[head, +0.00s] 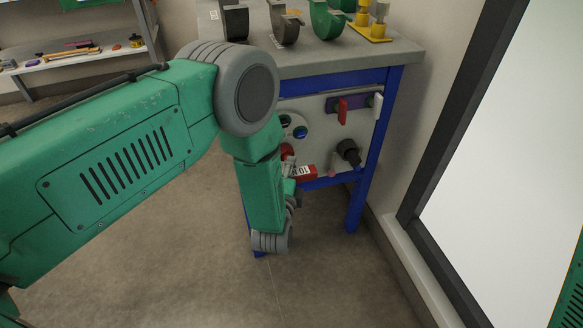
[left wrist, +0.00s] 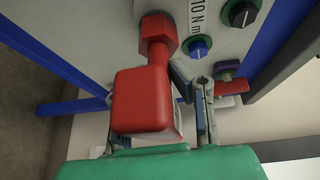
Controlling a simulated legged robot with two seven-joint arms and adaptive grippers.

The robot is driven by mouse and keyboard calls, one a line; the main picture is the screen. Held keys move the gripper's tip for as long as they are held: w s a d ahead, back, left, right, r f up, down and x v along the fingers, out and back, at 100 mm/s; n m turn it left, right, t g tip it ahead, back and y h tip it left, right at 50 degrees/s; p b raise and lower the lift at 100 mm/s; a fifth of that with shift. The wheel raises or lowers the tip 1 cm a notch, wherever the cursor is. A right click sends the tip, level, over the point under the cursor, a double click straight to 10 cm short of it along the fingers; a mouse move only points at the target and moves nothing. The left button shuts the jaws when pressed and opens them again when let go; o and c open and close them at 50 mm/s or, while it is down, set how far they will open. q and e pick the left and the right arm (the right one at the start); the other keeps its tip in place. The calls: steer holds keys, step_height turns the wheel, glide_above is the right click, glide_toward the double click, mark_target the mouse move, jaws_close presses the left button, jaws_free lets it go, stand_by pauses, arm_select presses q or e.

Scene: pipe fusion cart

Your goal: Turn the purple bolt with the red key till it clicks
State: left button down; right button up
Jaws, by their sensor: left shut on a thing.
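The red key (head: 304,172) is in my left gripper (head: 291,184), in front of the cart's front panel. In the left wrist view, the key (left wrist: 141,100) has a blocky body and a hexagonal head that points at the panel. My left gripper (left wrist: 150,92) is shut, with its fingers on both sides of the key's body. I see no purple bolt that I can make out; the spot behind the key's head is hidden. I cannot tell whether the key sits on a bolt. My right gripper is out of view.
Grey and green clamps stand on top. A wall is close on the right.

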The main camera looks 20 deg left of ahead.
arm_select(q)
steer(key=shift+w+a, duration=0.1)
steer(key=shift+w, duration=0.05)
stand_by(0.3)
steer(key=shift+m+g+p, duration=0.5)
steer(key=shift+m+p, duration=0.25)
steer(key=shift+m, duration=0.55)
steer(key=shift+r+m+g+p, duration=0.1)
steer(key=shift+m+g+p, duration=0.3)
steer(key=shift+p, duration=0.05)
steer(key=shift+m+g+y+p, duration=0.3)
steer(key=shift+m+g, duration=0.2)
steer(key=shift+m, duration=0.1)
